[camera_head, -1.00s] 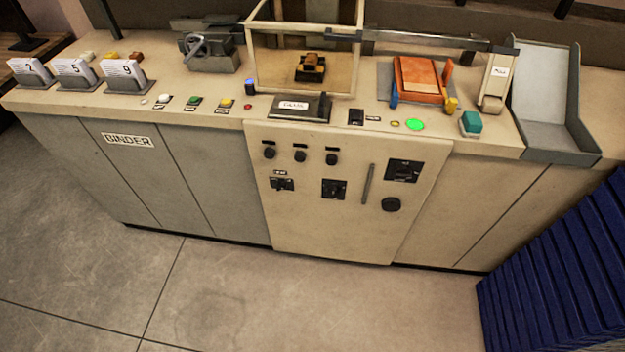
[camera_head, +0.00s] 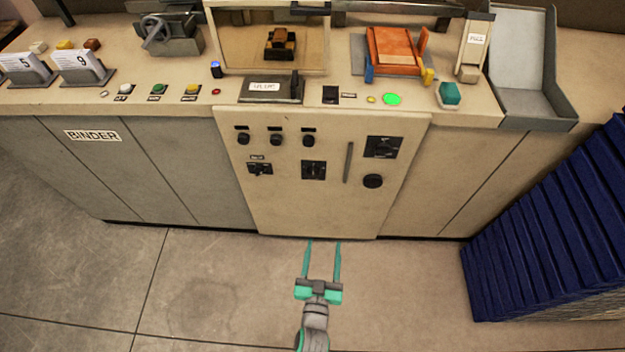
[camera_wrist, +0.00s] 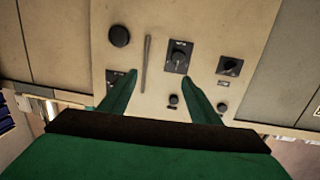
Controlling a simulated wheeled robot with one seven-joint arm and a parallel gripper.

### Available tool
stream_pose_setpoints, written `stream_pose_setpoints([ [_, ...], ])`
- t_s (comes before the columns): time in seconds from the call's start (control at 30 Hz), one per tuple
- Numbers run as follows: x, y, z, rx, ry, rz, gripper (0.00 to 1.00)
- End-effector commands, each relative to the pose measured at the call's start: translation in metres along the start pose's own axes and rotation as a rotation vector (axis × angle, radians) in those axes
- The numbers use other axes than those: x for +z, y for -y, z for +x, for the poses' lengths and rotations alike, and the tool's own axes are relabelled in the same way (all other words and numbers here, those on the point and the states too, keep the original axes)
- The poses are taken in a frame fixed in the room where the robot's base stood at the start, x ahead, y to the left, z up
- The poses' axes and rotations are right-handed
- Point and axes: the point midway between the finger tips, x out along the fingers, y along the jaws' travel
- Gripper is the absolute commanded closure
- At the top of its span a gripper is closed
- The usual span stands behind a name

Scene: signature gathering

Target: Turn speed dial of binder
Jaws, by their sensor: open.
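The binder (camera_head: 327,207) is a long beige and grey machine with a sign reading BINDER. Its front panel bears three small black knobs (camera_head: 276,139) in a row. Below are a left black dial (camera_head: 260,169) and a middle black dial (camera_head: 314,170). On the right are a square-backed dial (camera_head: 383,147) and a round knob (camera_head: 372,181). The labels are too small to tell which is the speed dial. My green gripper (camera_head: 324,243) is open and empty, apart from the panel. In the wrist view, the middle dial (camera_wrist: 178,57) shows between the fingers (camera_wrist: 163,75).
A slim vertical handle (camera_head: 348,162) is between the middle dial and the right-hand controls. Stacked blue items (camera_head: 545,215) stand on the floor at right. The countertop carries buttons, an orange block (camera_head: 393,50) and a grey tray (camera_head: 525,70). The floor before the panel is clear.

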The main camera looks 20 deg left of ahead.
Motion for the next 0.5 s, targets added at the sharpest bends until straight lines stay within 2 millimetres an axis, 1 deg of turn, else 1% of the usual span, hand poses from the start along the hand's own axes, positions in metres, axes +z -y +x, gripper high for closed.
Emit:
stream_pose_setpoints([
  [0.03,0.0,0.008,0.025,-0.015,-0.016,0.0,0.43],
  [0.1,0.0,0.018,0.053,-0.033,-0.031,0.0,0.43],
  [0.2,-0.002,0.032,0.087,-0.054,-0.046,0.0,0.43],
  [0.3,-0.004,0.044,0.112,-0.071,-0.058,0.0,0.43],
  [0.33,-0.005,0.047,0.118,-0.074,-0.061,-0.001,0.43],
  [0.4,-0.007,0.052,0.128,-0.081,-0.065,0.0,0.43],
  [0.5,-0.008,0.056,0.137,-0.086,-0.068,0.0,0.43],
])
